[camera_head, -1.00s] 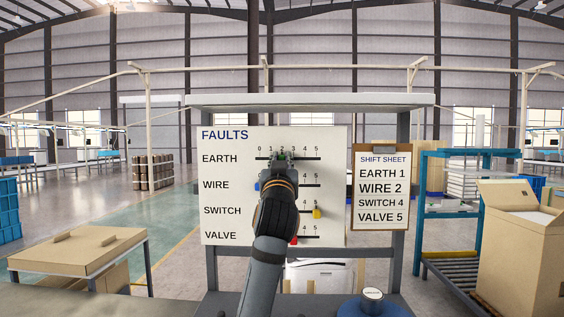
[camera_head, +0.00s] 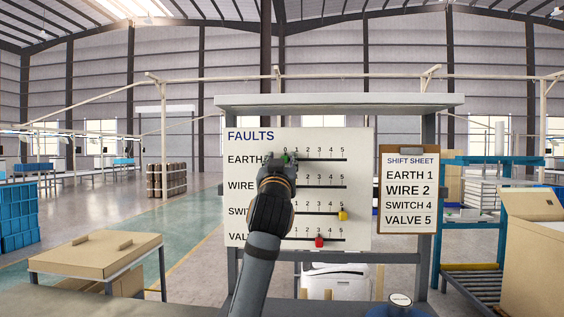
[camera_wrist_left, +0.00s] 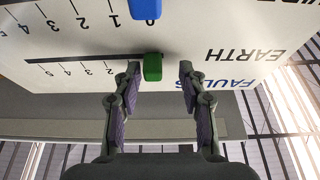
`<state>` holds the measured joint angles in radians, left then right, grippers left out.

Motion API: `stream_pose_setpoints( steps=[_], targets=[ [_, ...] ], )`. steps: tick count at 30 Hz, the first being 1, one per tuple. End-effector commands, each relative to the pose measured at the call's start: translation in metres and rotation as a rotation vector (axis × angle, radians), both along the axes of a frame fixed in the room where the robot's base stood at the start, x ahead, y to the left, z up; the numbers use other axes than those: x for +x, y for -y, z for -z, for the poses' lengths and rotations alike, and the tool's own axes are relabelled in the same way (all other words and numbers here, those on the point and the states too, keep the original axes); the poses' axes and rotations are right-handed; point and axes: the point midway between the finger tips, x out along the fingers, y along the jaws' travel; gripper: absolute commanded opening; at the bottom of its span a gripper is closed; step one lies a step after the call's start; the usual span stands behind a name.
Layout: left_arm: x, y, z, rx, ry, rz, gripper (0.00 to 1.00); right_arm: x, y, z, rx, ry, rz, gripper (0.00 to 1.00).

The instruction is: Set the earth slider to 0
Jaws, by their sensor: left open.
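A white FAULTS board (camera_head: 345,225) faces me with four labelled slider rows. The green earth slider (camera_head: 285,157) is at the left end of the top slot, by the 0 mark. It also shows in the left wrist view (camera_wrist_left: 152,67), where the picture is upside down. My left gripper (camera_head: 281,160) is in front of it, partly covering it. In the left wrist view my left gripper (camera_wrist_left: 159,75) is open, with a finger on each side of the green slider. The finger on the scale side is close to it; I cannot tell whether they touch.
A blue wire slider (camera_wrist_left: 147,8) is hidden behind my arm in the head view. The yellow switch slider (camera_head: 343,216) and red valve slider (camera_head: 319,242) are lower down. A shift sheet (camera_head: 408,205) listing EARTH 1 hangs to the right of the board.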

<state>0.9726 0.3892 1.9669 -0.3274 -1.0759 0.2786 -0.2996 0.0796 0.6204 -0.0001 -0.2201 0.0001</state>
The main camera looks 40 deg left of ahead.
Motion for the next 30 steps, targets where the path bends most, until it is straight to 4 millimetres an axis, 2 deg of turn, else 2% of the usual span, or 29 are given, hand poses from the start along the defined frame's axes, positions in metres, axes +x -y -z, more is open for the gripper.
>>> stream_pose_setpoints(
  steps=[5,8,15,21,30],
  targets=[
    [-0.002,0.002,0.002,0.001,0.000,0.002,0.41,0.000,0.004,0.000,-0.004,0.001,-0.002,0.50],
    [-0.014,0.009,0.007,0.001,0.000,0.002,0.41,0.000,0.003,0.000,-0.003,0.000,-0.001,0.50],
    [-0.060,0.036,0.030,-0.002,0.001,0.003,0.41,0.000,0.001,0.000,-0.001,0.000,-0.001,0.50],
    [-0.088,0.053,0.043,-0.003,0.001,0.003,0.41,0.000,0.001,0.000,-0.001,-0.001,0.000,0.50],
    [-0.096,0.057,0.046,-0.001,0.001,-0.001,0.41,0.000,0.000,0.000,0.000,-0.001,0.000,0.50]
  ],
)
